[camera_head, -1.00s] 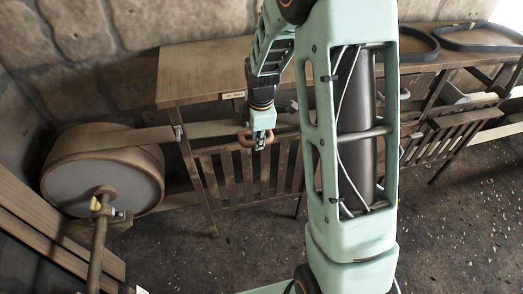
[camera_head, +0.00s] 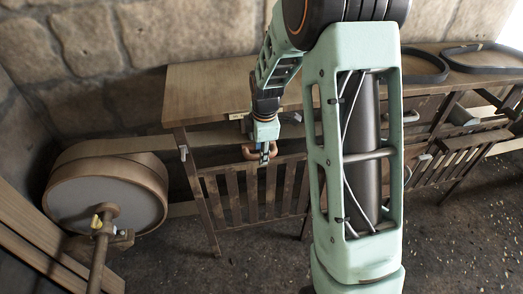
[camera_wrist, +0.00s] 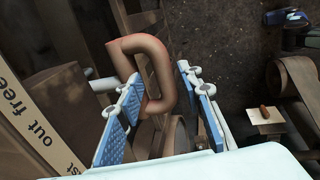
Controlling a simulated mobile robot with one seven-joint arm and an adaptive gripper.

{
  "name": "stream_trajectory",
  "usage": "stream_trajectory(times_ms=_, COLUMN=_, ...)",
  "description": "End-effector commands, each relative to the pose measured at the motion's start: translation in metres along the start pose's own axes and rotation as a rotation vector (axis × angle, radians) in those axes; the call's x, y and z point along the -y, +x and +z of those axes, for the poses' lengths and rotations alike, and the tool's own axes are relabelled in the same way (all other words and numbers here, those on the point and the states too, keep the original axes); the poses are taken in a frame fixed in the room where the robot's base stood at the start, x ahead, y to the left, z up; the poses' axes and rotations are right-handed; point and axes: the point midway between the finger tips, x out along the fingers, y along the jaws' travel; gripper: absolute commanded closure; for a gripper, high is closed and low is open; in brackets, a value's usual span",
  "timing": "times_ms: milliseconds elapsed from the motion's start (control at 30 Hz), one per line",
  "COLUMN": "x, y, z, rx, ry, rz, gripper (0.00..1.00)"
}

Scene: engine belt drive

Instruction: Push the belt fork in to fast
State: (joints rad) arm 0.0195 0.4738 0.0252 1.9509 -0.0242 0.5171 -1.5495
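The belt fork's handle appears to be the copper-coloured rounded loop (camera_wrist: 163,68) in the wrist view. It sits on a pale rod (camera_wrist: 102,85) coming from the left. My gripper (camera_wrist: 162,80) is open, with its two blue-padded fingers spread about the loop's near side. A gap shows at the right finger; whether the left finger touches the loop I cannot tell. In the head view my gripper (camera_head: 265,156) is at the loop (camera_head: 248,152), below the bench's front edge. A label plate (camera_wrist: 38,125) reads "out free", with a last word partly cut off. The fork itself is hidden.
A large belt drum (camera_head: 105,200) stands at left, its flat belt (camera_head: 158,146) running behind the bench legs. The wooden bench (camera_head: 205,85) is just above my gripper, with a slatted rack (camera_head: 250,195) below. Open floor lies in front.

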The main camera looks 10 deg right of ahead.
Motion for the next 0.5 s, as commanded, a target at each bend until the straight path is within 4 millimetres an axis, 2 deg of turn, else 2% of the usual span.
stream_trajectory(times_ms=167, x=-0.001, y=-0.016, z=0.001, rx=0.0, ry=0.001, rz=0.003, gripper=0.66)
stream_trajectory(times_ms=500, x=-0.001, y=-0.085, z=0.001, rx=0.001, ry=0.002, rz=0.006, gripper=0.66)
